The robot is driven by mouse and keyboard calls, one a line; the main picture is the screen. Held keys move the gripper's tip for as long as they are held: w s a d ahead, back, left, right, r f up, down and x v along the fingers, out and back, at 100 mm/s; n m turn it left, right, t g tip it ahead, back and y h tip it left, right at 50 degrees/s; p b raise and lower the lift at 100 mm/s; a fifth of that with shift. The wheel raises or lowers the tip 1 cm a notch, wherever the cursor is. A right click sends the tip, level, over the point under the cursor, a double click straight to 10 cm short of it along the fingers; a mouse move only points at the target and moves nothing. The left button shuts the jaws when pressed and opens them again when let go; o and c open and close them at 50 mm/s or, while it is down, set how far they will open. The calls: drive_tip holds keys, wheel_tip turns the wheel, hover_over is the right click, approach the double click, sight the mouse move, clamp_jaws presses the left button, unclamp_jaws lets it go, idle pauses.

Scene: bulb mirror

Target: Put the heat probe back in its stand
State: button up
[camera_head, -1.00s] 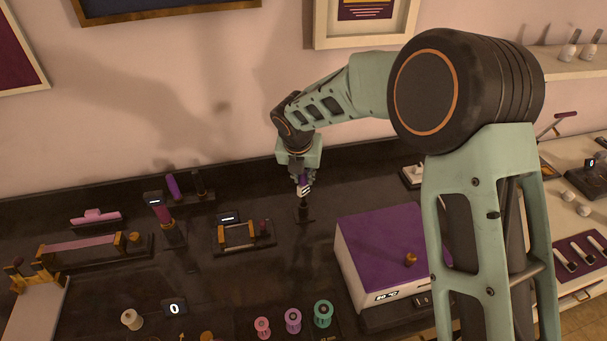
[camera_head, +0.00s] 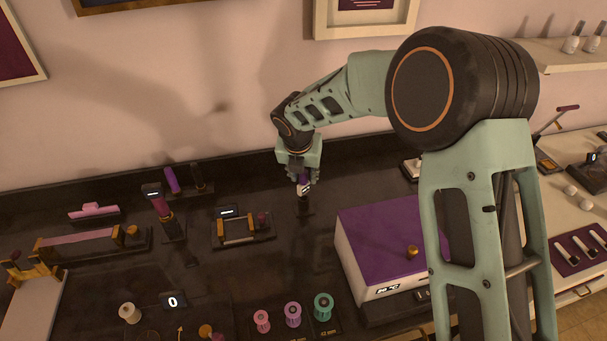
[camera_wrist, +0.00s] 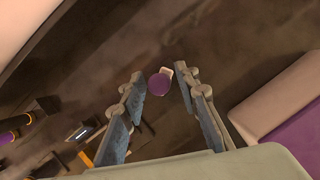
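The heat probe, with a purple top (camera_wrist: 160,85) and a small white part (camera_head: 304,188), appears upright at the back of the dark bench. Its small dark stand (camera_head: 305,208) is directly below it in the head view. Whether the probe is fully seated is too small and dark to tell. My gripper (camera_head: 303,177) points down over the probe. In the wrist view, my gripper's fingers (camera_wrist: 163,103) are apart, on either side of the purple top, with a visible gap on both sides.
A white box with a purple lid (camera_head: 380,240) stands to the right. A small framed device (camera_head: 240,229) and a purple-topped post (camera_head: 163,213) stand to the left. Pink, purple and teal spools (camera_head: 293,314) are at the front. The wall is close behind.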

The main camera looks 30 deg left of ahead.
drive_tip(key=shift+o, duration=0.3)
drive_tip(key=shift+r, duration=0.1)
drive_tip(key=v, duration=1.2)
